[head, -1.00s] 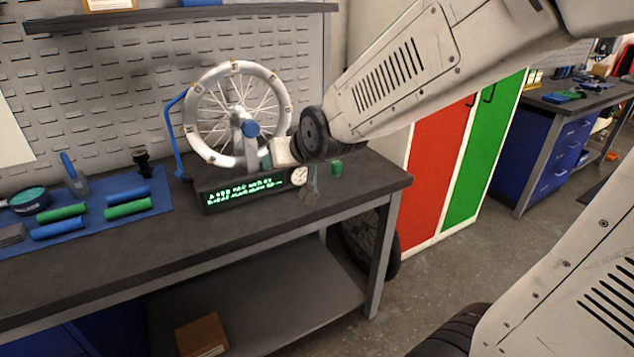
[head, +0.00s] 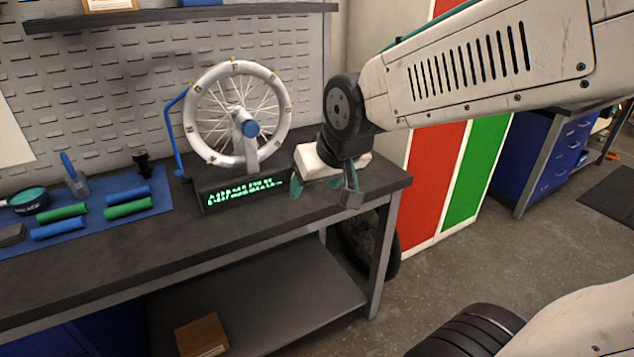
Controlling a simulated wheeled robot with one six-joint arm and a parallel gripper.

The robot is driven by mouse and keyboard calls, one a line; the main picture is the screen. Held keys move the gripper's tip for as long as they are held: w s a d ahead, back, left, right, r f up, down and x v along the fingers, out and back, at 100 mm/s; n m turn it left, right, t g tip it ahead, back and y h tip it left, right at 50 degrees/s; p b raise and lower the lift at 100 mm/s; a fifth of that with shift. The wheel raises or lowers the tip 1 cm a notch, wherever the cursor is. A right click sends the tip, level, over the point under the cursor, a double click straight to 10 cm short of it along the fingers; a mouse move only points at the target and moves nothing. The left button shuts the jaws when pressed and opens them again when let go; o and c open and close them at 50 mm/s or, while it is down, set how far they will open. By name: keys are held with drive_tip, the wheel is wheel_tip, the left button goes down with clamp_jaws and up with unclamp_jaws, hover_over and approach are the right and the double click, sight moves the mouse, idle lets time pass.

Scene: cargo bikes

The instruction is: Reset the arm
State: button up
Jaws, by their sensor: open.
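My gripper (head: 324,191) hangs over the right end of the dark workbench (head: 240,232), pointing down. Its two fingers are spread apart, with nothing seen between them. The left fingertip is close to the right end of the truing stand's display base (head: 243,191); I cannot tell whether they touch. My arm reaches in from the upper right.
A spoked wheel (head: 235,68) stands upright in the stand, left of my gripper. Blue and green rolls (head: 128,208) lie on a blue mat at left. Red (head: 430,180) and green (head: 478,172) cabinet doors stand behind my arm. Open floor lies at right.

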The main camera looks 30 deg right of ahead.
drive_tip(key=s+d+r+g, duration=0.1)
drive_tip(key=s+g, duration=0.4)
drive_tip(key=s, duration=1.1)
drive_tip(key=shift+s+r, duration=0.2)
